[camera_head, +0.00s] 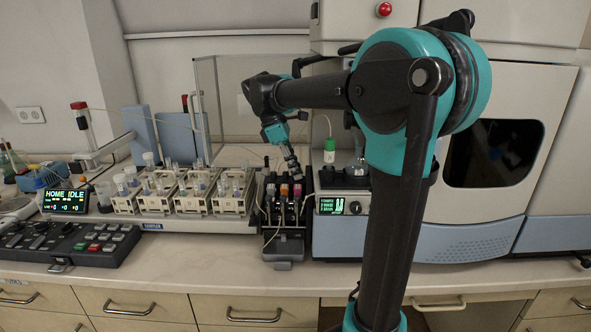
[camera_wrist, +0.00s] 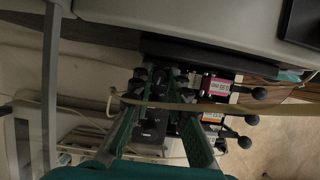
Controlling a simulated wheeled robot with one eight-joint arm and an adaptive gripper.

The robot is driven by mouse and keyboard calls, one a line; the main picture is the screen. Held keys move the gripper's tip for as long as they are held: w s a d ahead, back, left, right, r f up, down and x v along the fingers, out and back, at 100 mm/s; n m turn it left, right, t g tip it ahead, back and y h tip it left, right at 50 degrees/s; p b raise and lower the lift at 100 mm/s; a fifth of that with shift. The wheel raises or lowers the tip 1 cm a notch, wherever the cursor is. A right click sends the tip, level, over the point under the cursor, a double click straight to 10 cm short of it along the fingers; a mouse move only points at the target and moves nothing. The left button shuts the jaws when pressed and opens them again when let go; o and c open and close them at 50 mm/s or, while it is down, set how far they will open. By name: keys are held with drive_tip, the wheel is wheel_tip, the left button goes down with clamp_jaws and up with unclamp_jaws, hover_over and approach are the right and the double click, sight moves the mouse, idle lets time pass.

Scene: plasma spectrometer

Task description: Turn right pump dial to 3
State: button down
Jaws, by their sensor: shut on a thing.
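The pump (camera_head: 284,215) is a dark block with orange and pink-labelled cassettes, standing in the middle of the bench. In the wrist view its pink-and-white label (camera_wrist: 216,86) and orange label (camera_wrist: 211,115) show right of my fingers. My gripper (camera_head: 292,168) reaches down to the pump's upper back from above. In the wrist view the teal fingers of my gripper (camera_wrist: 158,97) extend over the dark pump body and are shut on a small dark part, the right pump dial. The fingertips mostly hide it, and its number setting cannot be read.
Racks of vials (camera_head: 180,195) stand left of the pump, close beside it. A display unit with a knob (camera_head: 355,207) stands on the right. Black ball-ended levers (camera_wrist: 260,93) stick out near my fingers. A thin tube (camera_wrist: 205,106) crosses in front of them.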

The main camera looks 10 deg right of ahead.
drive_tip(key=shift+w+m+g, duration=0.1)
drive_tip(key=shift+m+g, duration=0.5)
drive_tip(key=shift+m, duration=1)
drive_tip(key=c, duration=1.5)
unclamp_jaws()
drive_tip(key=shift+o, duration=0.2)
drive_tip(key=shift+n, duration=0.3)
